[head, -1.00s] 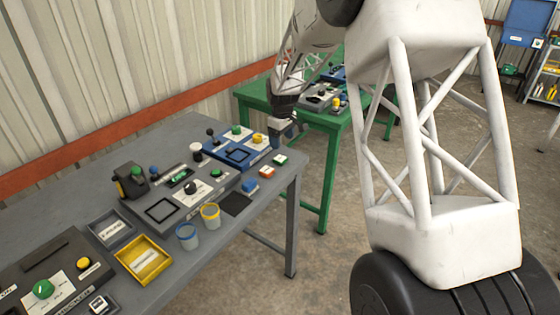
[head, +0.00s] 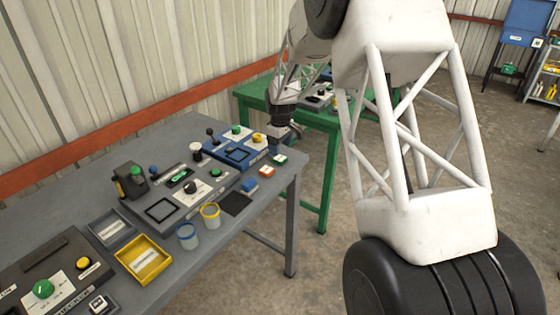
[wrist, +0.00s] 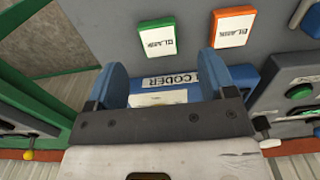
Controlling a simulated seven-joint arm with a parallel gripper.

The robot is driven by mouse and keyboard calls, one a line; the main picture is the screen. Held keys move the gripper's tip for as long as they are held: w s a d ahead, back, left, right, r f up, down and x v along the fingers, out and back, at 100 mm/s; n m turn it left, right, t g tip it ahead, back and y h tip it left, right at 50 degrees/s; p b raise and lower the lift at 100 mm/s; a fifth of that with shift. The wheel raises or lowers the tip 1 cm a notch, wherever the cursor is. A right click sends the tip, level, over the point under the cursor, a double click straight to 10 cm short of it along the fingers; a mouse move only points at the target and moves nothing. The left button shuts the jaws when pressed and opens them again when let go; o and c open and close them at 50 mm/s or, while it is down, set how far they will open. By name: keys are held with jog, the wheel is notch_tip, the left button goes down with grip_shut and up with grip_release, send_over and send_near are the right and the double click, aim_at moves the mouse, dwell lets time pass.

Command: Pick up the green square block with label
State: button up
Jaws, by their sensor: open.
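The green block with a white label (head: 279,159) lies on the grey table near its right end. In the wrist view the green block (wrist: 157,38) is flat on the table, label up, just beyond the fingertips and between their lines. My gripper (wrist: 163,64) is open and empty, its two blue fingers spread. In the head view my gripper (head: 292,131) hangs above and just behind the green block, apart from it.
An orange labelled block (head: 267,171) lies close to the green one; it also shows in the wrist view (wrist: 233,27). A blue block (head: 249,185) is farther left. A blue control panel (head: 238,153) stands nearby. A green table (head: 318,118) is behind.

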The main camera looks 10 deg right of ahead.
aim_at(280, 158)
jog(key=shift+f, duration=0.1)
jog(key=shift+w+f, duration=0.1)
jog(key=shift+f, duration=2.5)
jog(key=c, duration=1)
jog(key=shift+r, duration=0.15)
jog(key=shift+r, duration=1.5)
jog(key=shift+s+r, duration=0.2)
jog(key=shift+s, duration=0.1)
jog(key=s+r, duration=0.1)
jog(key=s, duration=1.4)
jog(key=shift+s+d+r, duration=0.15)
jog(key=shift+s, duration=0.05)
